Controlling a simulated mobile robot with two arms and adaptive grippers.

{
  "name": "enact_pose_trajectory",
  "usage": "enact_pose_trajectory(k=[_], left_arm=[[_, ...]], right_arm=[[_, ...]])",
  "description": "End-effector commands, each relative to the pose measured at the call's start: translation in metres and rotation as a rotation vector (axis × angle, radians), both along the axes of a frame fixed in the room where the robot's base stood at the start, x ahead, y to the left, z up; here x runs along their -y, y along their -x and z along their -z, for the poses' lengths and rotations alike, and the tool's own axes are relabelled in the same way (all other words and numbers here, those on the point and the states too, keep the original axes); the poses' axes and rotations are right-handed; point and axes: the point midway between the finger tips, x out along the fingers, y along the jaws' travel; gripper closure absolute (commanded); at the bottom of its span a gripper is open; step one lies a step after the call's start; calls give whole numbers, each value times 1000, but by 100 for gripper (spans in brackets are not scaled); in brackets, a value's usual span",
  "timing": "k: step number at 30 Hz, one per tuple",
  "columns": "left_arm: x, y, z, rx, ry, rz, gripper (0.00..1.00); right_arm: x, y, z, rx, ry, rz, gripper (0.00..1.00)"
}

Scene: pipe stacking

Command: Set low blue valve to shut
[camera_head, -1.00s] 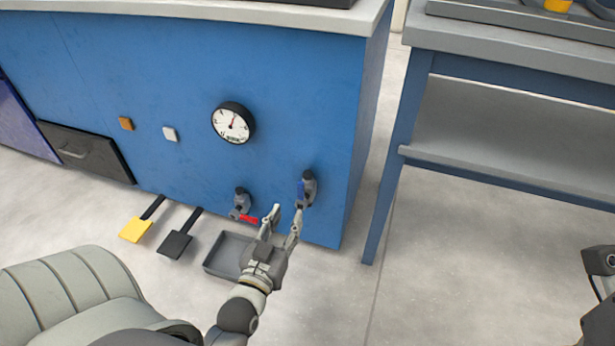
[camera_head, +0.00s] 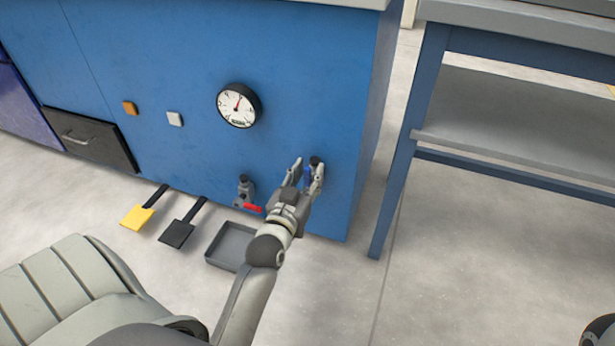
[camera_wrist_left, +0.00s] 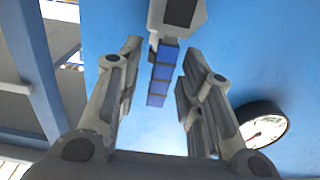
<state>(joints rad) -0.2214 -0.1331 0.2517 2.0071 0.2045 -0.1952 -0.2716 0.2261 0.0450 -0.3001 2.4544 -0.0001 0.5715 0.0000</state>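The low blue valve is on the lower right of the blue cabinet front, and its blue handle (camera_head: 307,176) is partly hidden by my left gripper (camera_head: 305,168) in the head view. In the left wrist view the blue handle (camera_wrist_left: 162,75) hangs lengthwise from the grey valve body (camera_wrist_left: 178,14). There, my left gripper (camera_wrist_left: 158,75) has its fingers spread, one on each side of the handle, with visible gaps. It is open and holds nothing. My right gripper is not in view.
A red-handled valve (camera_head: 252,208) is just left of my gripper. A gauge (camera_head: 238,105) is above. A grey tray (camera_head: 231,246), a black pedal (camera_head: 178,233) and a yellow pedal (camera_head: 137,216) are low on the left. A blue-legged table (camera_head: 408,140) stands on the right.

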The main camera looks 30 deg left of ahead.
Motion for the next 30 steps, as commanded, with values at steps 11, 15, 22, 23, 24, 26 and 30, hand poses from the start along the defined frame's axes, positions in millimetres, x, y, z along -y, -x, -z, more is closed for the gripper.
enact_pose_trajectory(k=[11, 15, 22, 23, 24, 26, 30], left_arm=[[0, 0, 0, 0, -1, 0, 86], [0, 0, 0, 0, -1, 0, 100], [0, 0, 0, 0, -1, 0, 100], [0, 0, 0, 0, -1, 0, 100], [0, 0, 0, 0, -2, 0, 100], [0, 0, -1, -2, -7, 0, 100], [0, 0, -2, -10, -38, 0, 100]], right_arm=[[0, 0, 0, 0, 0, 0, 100], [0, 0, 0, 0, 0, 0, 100], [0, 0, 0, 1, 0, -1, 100], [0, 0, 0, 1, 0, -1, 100], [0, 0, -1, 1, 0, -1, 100], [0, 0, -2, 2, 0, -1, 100], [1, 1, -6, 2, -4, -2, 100]])
